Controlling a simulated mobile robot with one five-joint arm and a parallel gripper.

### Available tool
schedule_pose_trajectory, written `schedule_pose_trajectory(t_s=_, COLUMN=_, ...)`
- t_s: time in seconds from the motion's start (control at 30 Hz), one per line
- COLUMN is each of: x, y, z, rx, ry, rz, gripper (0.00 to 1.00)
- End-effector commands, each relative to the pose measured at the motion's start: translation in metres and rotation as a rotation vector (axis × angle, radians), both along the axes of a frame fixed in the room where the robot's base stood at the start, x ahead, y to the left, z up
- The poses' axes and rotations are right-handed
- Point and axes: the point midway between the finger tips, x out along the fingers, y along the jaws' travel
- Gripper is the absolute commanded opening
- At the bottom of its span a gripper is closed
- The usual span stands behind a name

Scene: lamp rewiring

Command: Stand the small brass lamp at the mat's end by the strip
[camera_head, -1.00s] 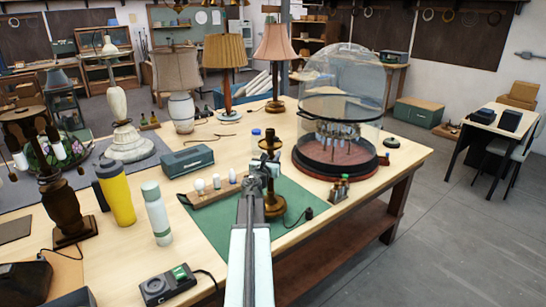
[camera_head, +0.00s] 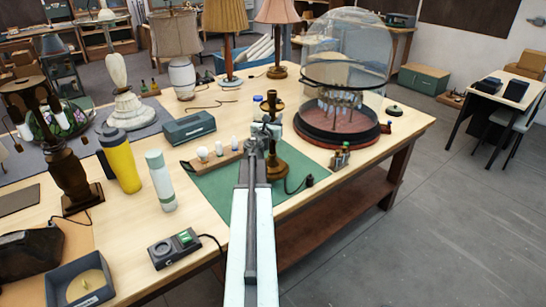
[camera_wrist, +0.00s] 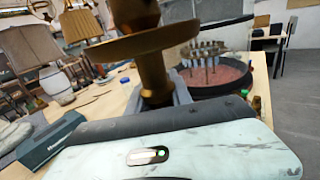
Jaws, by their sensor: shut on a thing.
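The small brass lamp (camera_head: 277,172) is upright over the right part of the green mat (camera_head: 215,190), with its dark cord trailing to the right. I cannot tell whether its base touches the mat. My gripper (camera_head: 268,130) is shut on the lamp's stem. In the wrist view the brass lamp (camera_wrist: 140,45) shows close up, its wide disc above grey fingers (camera_wrist: 180,88); its base is hidden there. The wooden strip (camera_head: 215,160) with several small bulbs lies along the mat's far left edge, left of the lamp.
A glass dome on a round dark base (camera_head: 335,130) stands behind and right of the lamp. Small bottles (camera_head: 340,157) stand near the table's right edge. A grey-green box (camera_head: 188,128) is beyond the strip. A flask (camera_head: 160,182) and a meter (camera_head: 174,248) are left of the mat.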

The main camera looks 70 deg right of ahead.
Motion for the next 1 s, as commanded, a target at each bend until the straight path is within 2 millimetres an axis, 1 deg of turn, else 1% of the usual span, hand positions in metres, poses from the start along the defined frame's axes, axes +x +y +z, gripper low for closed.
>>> schedule_pose_trajectory(t_s=0.17, x=0.003, y=0.005, z=0.0, rx=0.0, ry=0.001, rz=0.001, gripper=0.0)
schedule_pose_trajectory(t_s=1.0, x=0.038, y=0.06, z=0.001, rx=-0.001, ry=0.001, rz=0.0, gripper=0.0)
